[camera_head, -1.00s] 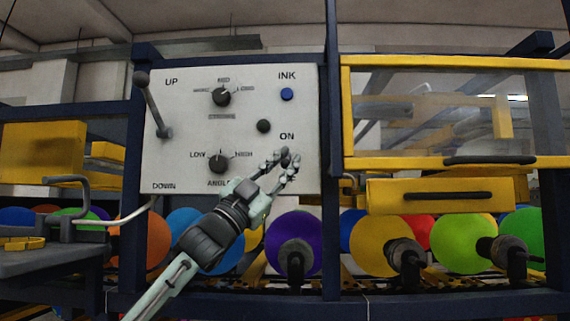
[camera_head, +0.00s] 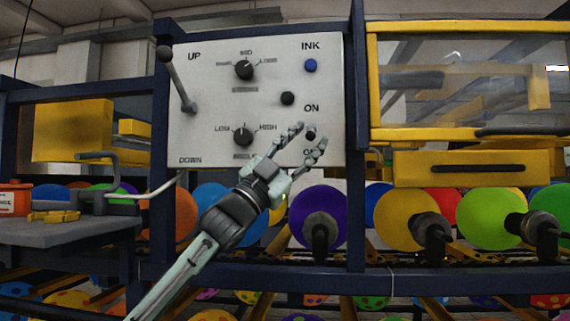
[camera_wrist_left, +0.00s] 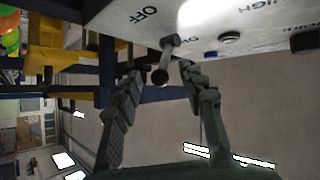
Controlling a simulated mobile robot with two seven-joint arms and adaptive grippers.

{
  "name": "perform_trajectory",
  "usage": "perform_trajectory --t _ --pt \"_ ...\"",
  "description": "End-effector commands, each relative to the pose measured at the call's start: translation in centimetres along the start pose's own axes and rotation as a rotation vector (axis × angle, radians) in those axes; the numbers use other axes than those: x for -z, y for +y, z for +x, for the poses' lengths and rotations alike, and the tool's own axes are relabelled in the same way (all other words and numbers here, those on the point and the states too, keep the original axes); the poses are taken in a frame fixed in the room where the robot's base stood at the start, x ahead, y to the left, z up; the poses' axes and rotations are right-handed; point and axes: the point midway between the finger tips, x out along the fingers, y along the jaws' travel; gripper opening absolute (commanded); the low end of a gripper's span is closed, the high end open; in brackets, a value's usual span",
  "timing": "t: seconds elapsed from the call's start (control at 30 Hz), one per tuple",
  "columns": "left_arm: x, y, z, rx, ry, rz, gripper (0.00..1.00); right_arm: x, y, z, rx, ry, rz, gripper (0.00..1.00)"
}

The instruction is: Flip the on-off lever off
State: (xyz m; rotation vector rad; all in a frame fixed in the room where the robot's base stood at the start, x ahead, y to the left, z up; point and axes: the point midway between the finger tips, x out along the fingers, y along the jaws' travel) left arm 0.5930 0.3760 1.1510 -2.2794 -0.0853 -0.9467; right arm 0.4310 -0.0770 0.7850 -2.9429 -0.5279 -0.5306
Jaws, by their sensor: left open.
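The control panel (camera_head: 215,115) is a white board with knobs, buttons and printed labels. The on-off lever (camera_head: 311,131) is a small dark-tipped lever at its lower right, below the ON label. My left gripper (camera_head: 310,136) is open at the lever, and its fingers partly cover the OFF label. In the left wrist view the on-off lever (camera_wrist_left: 160,76) has a dark ball tip and sticks out between the spread fingers of the left gripper (camera_wrist_left: 162,77). The OFF label (camera_wrist_left: 143,15) is beside its base. I cannot tell whether a finger touches it. My right gripper is not in view.
A long up-down lever (camera_head: 176,80) is on the panel's left side. A dark button (camera_head: 288,98), a blue ink button (camera_head: 311,65) and a dial (camera_head: 242,136) are nearby. A yellow drawer (camera_head: 460,168) is to the right, and balloons stand below.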

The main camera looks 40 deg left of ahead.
Motion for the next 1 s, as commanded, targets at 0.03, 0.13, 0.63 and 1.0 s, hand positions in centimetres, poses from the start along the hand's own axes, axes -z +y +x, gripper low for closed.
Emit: perform_trajectory --t 0.03,0.13,0.63,1.0 --pt "-0.1 0.2 -0.8 -0.004 -0.004 0.001 0.41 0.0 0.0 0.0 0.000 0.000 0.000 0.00" --pt "-0.2 0.2 -2.4 -0.004 -0.005 0.000 0.41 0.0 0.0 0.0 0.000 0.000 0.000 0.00" --pt "-0.1 0.2 -9.2 -0.003 -0.003 -0.003 0.41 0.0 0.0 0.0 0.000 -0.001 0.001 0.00" --pt "0.0 0.1 -10.2 -0.001 -0.001 -0.001 0.41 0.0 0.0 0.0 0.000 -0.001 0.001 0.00"
